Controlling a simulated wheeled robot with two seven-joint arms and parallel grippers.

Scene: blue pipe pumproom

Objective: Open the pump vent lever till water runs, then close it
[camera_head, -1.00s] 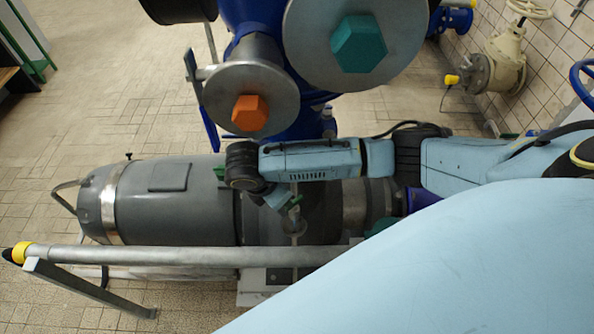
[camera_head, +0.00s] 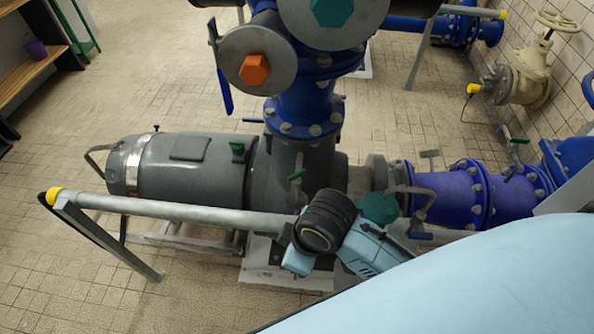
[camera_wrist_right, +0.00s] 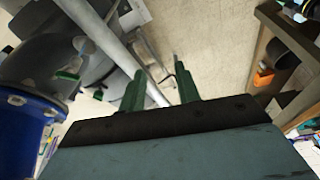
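The grey pump (camera_head: 275,165) stands mid-view in the head view, with its motor lying to the left. A small green-handled lever (camera_head: 296,175) is on the pump body. A second green handle (camera_head: 237,148) sits where motor and pump meet. I cannot tell for certain which is the vent lever. No running water is visible. My right wrist is on the near side of the pump, apart from both handles; its fingers are hidden in the head view. In the right wrist view, my right gripper (camera_wrist_right: 160,76) has two green fingers spread with nothing between them. My left gripper is not in view.
A grey rail (camera_head: 170,208) with a yellow end runs along the near side of the pump. Blue pipes (camera_head: 455,193) continue to the right. Capped flanges (camera_head: 255,70) hang above. Tiled floor is free at left. A wooden shelf (camera_head: 30,65) stands far left.

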